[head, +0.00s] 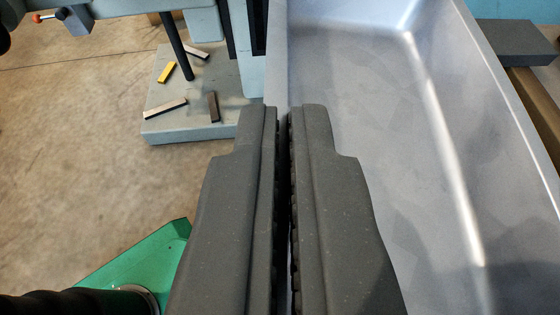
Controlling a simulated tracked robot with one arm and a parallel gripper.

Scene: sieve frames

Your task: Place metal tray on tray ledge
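The metal tray (400,150) is a long, deep, grey-blue pan with sloping walls. It fills the right half of the head view and runs past the picture's edges. My gripper (284,112) is at the tray's left wall, with its two dark fingers almost together. A thin strip of the wall's rim runs into the narrow gap, so the fingers are shut on it. The fingers hide part of that wall. I cannot make out the tray ledge for sure, nor what is under the tray.
A light-blue machine with a base plate (195,110) stands at the upper left, with several small bars lying on it. A green panel (145,255) is at the lower left. A dark grey block (515,42) lies beyond the tray's right rim. Bare floor (70,150) shows at left.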

